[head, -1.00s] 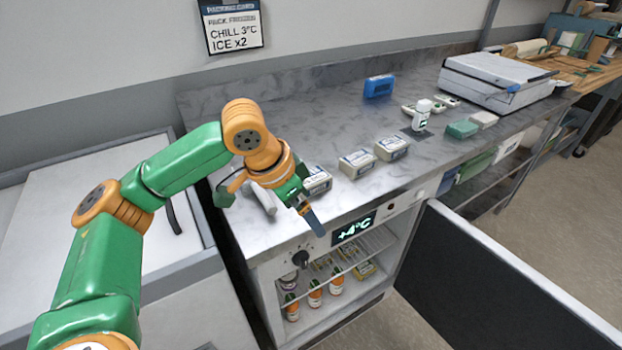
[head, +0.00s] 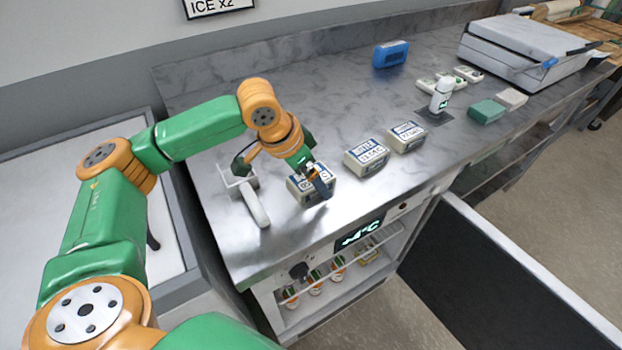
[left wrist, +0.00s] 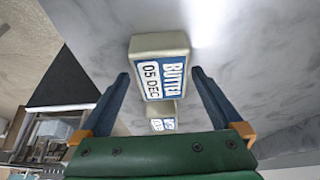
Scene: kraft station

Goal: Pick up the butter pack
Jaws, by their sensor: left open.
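Several pale butter packs with blue and white labels stand in a row on the grey counter (head: 240,245). The nearest butter pack (head: 296,184) is at the left end, partly hidden behind my left gripper (head: 318,184). In the left wrist view, a butter pack (left wrist: 160,68) reading "BUTTER 05 DEC" shows between the spread fingers of my left gripper (left wrist: 160,77), with gaps on both sides. The gripper is open and empty. Two more butter packs, the middle one (head: 367,158) and the right one (head: 407,137), stand farther along. My right gripper is not in view.
A white handled tool (head: 254,202) lies just left of the nearest pack. A blue block (head: 391,54), white bottle (head: 442,96) and green block (head: 486,112) stand farther back. The fridge door (head: 500,270) hangs open below the counter.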

